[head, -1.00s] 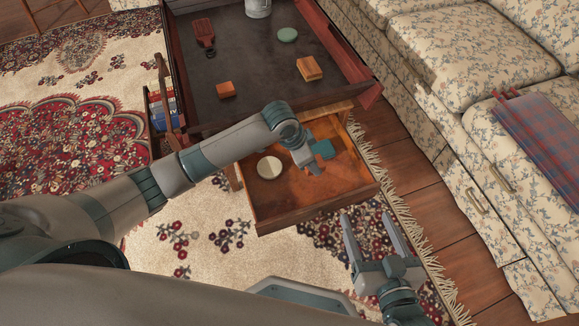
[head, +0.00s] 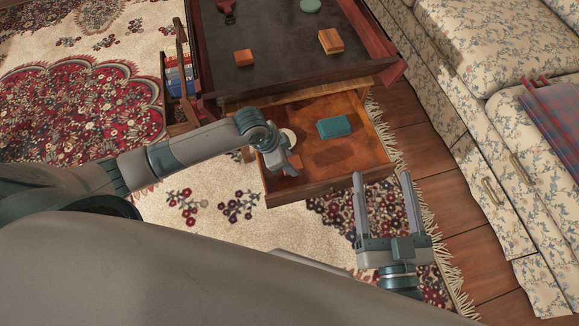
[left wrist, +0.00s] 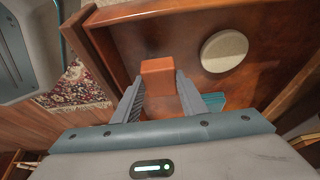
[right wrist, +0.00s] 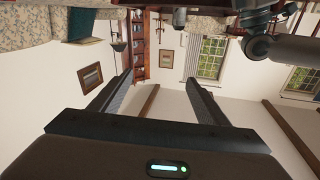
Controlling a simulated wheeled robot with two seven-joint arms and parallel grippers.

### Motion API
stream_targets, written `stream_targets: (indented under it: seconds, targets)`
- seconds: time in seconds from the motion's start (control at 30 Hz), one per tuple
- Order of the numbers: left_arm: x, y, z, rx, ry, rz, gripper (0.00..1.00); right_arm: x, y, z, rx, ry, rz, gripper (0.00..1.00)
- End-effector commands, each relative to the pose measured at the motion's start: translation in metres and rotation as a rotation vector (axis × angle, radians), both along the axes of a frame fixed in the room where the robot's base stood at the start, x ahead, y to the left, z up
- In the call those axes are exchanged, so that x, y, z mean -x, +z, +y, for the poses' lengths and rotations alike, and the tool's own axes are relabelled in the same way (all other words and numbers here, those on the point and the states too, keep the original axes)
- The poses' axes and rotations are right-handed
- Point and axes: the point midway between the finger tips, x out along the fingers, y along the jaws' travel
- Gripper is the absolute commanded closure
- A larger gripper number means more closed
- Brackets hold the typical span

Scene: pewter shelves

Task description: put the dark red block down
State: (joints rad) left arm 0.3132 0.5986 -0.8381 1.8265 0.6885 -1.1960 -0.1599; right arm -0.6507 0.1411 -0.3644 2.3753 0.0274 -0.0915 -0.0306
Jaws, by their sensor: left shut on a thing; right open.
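The dark red block (left wrist: 158,76) looks orange-red in the left wrist view, held between the fingertips of my left gripper (left wrist: 160,88). In the head view only a small part of the block (head: 294,163) shows beside my left gripper (head: 284,166), at the left front of the open wooden drawer (head: 330,185). I cannot tell whether the block touches the drawer floor. My right gripper (head: 385,185) is open and empty, in front of the drawer's right side; its fingers also show empty in the right wrist view (right wrist: 160,85).
In the drawer are a cream disc (left wrist: 224,50), partly hidden in the head view, and a teal block (head: 334,127). The drawer's middle front floor is clear. The tabletop above (head: 285,40) carries orange blocks, a green disc and a red item. A floral sofa (head: 450,90) stands right.

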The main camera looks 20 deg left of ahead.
Motion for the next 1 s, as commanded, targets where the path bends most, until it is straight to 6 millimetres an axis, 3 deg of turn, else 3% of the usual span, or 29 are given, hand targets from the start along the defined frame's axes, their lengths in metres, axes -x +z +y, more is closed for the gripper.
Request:
stream_targets:
  seconds: [0.3,0.7,1.0]
  targets:
    - [0.000,-0.004,-0.001,0.001,0.000,-0.001,0.83,0.000,0.003,0.000,-0.006,-0.001,-0.018,0.31]
    - [0.000,-0.038,-0.001,0.001,0.001,0.000,0.83,0.014,0.043,0.004,-0.081,-0.004,-0.237,0.31]
    - [0.000,-0.039,0.000,0.000,0.000,-0.001,0.83,0.016,0.049,0.004,-0.090,-0.005,-0.260,0.31]
